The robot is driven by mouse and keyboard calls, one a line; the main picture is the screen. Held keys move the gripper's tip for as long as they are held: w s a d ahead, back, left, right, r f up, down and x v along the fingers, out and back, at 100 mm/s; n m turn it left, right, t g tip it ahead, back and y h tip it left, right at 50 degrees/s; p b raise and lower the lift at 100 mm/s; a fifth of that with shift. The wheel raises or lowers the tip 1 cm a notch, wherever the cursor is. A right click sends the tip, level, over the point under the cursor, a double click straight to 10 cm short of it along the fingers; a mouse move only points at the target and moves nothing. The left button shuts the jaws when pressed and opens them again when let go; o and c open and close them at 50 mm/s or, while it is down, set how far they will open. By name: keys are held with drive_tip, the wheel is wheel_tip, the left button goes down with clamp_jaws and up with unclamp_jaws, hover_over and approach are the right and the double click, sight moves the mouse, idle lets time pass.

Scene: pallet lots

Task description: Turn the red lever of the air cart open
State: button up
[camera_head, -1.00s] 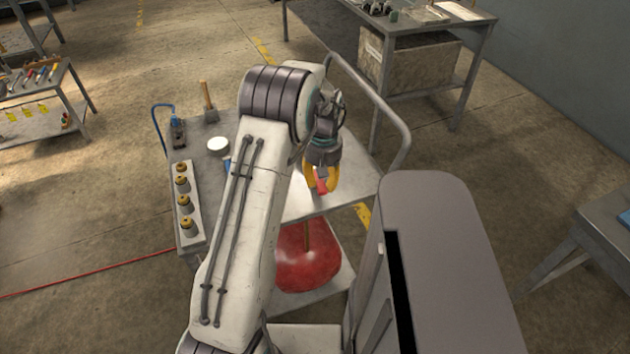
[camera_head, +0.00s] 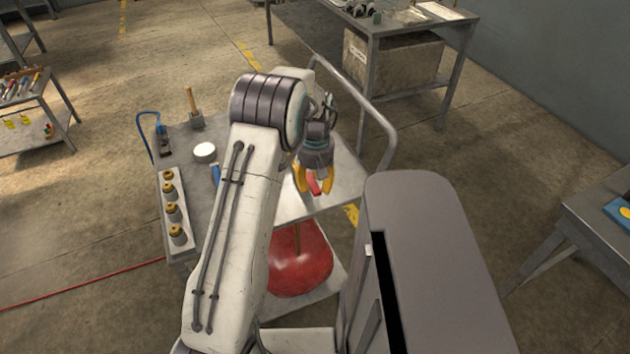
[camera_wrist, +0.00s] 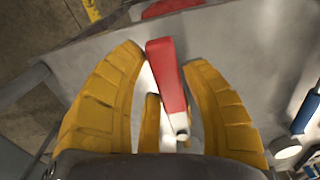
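The red lever (camera_wrist: 167,75) of the air cart shows between my gripper's yellow fingers in the wrist view. Its pale end points toward my palm. In the head view a small part of the red lever (camera_head: 314,184) shows between the fingers. My gripper (camera_head: 313,190) is over the right part of the cart's grey top (camera_head: 345,172). In the wrist view my gripper (camera_wrist: 170,62) is open, with fingers on both sides of the lever; narrow gaps show, and I see no firm grip. The lever's pivot is hard to make out.
A red tank (camera_head: 300,262) sits on the cart's lower shelf. A strip of brass fittings (camera_head: 172,212), a white round piece (camera_head: 204,152) and a wooden-handled tool (camera_head: 193,105) stand on the cart's left. A bent rail (camera_head: 375,115) borders its far right side. Workbenches stand apart around it.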

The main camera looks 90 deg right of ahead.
sight(316, 182)
drive_tip(key=o, duration=0.4)
drive_tip(key=shift+d+r, duration=0.1)
drive_tip(key=shift+r, duration=0.1)
wheel_tip(316, 182, up, 12)
drive_tip(key=shift+f, duration=0.1)
idle(0.4)
idle(0.8)
